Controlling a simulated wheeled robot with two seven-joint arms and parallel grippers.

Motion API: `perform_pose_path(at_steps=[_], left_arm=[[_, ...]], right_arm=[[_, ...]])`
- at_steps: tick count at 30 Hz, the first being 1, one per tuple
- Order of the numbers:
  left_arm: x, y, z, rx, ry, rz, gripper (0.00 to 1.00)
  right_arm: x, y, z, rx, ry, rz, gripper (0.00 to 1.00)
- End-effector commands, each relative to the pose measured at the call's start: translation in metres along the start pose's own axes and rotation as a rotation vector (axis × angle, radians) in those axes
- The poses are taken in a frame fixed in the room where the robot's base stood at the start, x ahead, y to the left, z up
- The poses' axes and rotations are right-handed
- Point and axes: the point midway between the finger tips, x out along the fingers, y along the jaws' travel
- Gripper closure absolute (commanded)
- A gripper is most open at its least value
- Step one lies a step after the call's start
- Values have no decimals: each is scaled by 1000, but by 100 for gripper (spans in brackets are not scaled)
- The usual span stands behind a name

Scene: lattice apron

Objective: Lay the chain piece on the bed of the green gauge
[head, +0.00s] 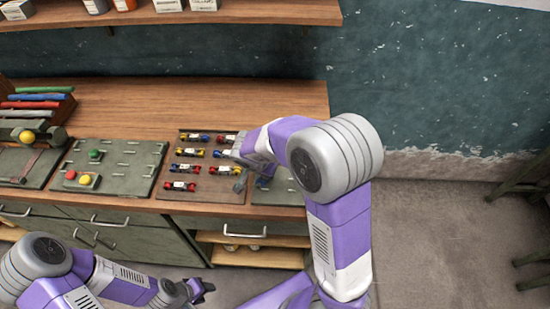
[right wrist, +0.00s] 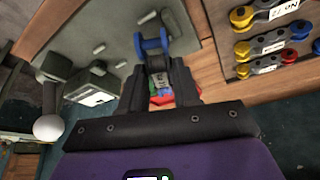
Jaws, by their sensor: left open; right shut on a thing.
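A chain piece with a blue end (right wrist: 152,46) and a pale label is held between the dark fingers of my right gripper (right wrist: 156,68), which is shut on it. A bit of red and green shows below it between the fingers. In the head view my right arm largely hides this gripper, just right of the chain board. A grey-green device with a white ball (right wrist: 48,129) stands left of the held piece in the right wrist view; I cannot tell whether it is the green gauge. My left gripper (head: 197,290) is open and empty, low in front of the drawers.
The brown board (head: 213,197) carries several red, yellow and blue chain pieces. A grey-green plate (head: 125,180) with red, yellow and green knobs lies left of it. Another plate (head: 278,192) lies right of it, partly hidden. The rear bench top (head: 200,104) is clear; a shelf (head: 240,12) hangs above.

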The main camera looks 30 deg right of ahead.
Motion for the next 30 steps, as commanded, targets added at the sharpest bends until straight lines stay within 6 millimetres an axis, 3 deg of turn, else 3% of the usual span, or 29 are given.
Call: perform_pose_path(at_steps=[6,12,20,30], left_arm=[[-8,3,0,0,1,0,57],[-10,4,0,0,1,0,57],[-8,3,0,0,1,0,57],[12,-4,-1,0,1,0,57]], right_arm=[[-22,17,-23,651,-2,266,100],[-39,27,-28,1017,-4,419,100],[-40,29,-27,1116,-4,462,100],[-16,29,-17,1112,-4,460,100]])
